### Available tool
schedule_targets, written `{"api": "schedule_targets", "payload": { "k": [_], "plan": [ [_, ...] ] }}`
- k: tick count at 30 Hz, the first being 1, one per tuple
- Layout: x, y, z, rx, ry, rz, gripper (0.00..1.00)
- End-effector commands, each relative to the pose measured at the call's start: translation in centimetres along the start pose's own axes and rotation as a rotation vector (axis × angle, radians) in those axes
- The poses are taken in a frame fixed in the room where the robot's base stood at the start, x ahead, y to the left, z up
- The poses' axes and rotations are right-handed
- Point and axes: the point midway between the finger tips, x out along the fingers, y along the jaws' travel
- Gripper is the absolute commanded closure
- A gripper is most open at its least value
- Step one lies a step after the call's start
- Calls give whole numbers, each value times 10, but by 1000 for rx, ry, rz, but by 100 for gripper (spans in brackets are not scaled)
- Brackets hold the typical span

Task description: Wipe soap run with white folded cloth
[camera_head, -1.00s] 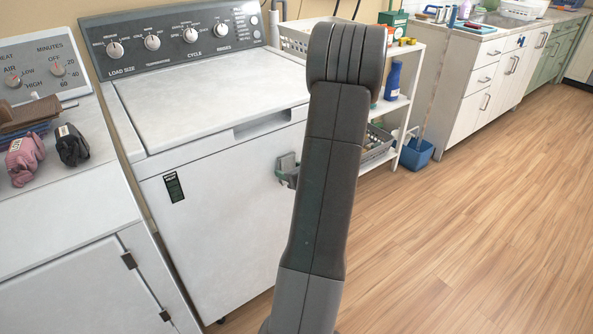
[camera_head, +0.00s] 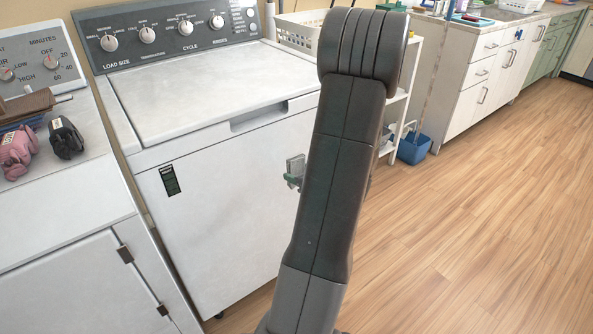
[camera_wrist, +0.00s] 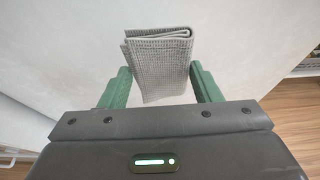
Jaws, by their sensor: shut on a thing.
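The white folded cloth (camera_wrist: 160,65) looks light grey and waffle-textured in the wrist view, with its fold at the upper right. My gripper (camera_wrist: 163,82) is shut on it, with one green finger at each side. In the head view the cloth (camera_head: 296,165) is a small pale patch beside my arm, in front of the washer's front panel. My arm hides most of the gripper there. A pale panel fills much of the wrist view behind the cloth. I cannot make out a soap run in either view.
A dryer (camera_head: 60,230) at left carries dark and pink bundles. A white shelf (camera_head: 398,95) and blue bucket (camera_head: 413,148) stand behind my arm. Wooden floor (camera_head: 480,220) is clear at right.

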Motion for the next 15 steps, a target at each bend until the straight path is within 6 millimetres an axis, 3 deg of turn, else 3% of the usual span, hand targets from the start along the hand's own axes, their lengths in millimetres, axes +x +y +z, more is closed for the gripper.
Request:
{"api": "schedule_targets", "payload": {
  "k": [10, 15],
  "plan": [
    [-2, 0, -1, 0, 0, -1, 64],
    [-14, -1, -6, 2, 0, -3, 64]
  ]
}}
